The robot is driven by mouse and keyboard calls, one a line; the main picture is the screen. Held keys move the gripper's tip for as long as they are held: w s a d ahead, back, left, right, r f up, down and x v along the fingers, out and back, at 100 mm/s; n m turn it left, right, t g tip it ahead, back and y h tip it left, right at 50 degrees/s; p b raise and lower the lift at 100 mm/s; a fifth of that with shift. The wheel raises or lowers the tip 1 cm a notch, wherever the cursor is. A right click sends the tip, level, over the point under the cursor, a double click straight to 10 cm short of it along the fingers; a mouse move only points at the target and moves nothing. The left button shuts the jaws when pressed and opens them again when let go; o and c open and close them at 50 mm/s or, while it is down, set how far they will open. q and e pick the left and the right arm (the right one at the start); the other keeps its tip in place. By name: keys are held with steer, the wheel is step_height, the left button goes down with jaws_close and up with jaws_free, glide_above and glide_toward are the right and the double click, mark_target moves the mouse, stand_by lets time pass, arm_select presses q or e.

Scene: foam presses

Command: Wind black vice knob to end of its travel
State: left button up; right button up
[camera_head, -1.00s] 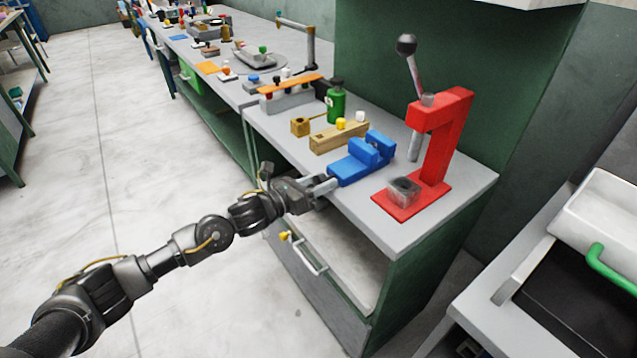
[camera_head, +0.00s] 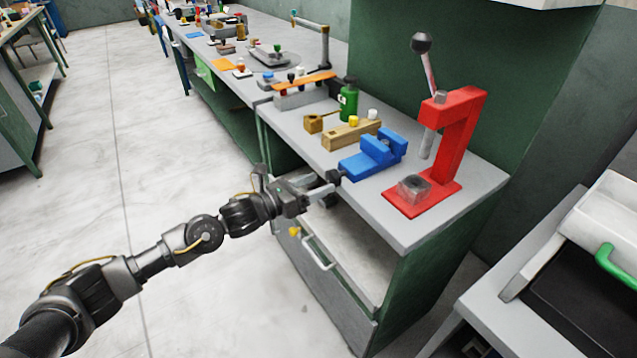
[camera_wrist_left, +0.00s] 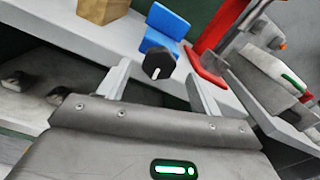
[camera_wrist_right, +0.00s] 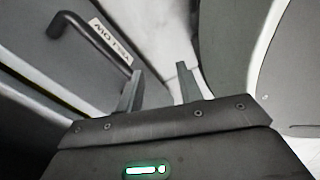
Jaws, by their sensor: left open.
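The blue vice (camera_head: 372,156) stands on the grey bench near its front edge. Its black knob (camera_head: 334,177) sticks out over the edge toward my left gripper (camera_head: 330,190). In the left wrist view the knob (camera_wrist_left: 159,64) is a dark faceted cap with a white mark, ahead of and between my two open fingers (camera_wrist_left: 158,88); a gap shows between knob and fingers. The left gripper is empty. My right gripper (camera_wrist_right: 158,88) shows only in its own wrist view, with its fingers apart and nothing between them.
A red press (camera_head: 450,140) with a lever stands right of the vice. A wooden block (camera_head: 345,136), a green bottle (camera_head: 348,102) and a brass piece (camera_head: 313,123) stand behind it. Below is a drawer with a handle (camera_head: 318,256). A dark handle (camera_wrist_right: 92,40) is near my right gripper.

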arm_select(q)
steer(key=shift+v, duration=1.4)
arm_select(e)
steer(key=shift+s+d+f, duration=0.1)
steer(key=shift+s+d, duration=0.5)
steer(key=shift+s, duration=0.15)
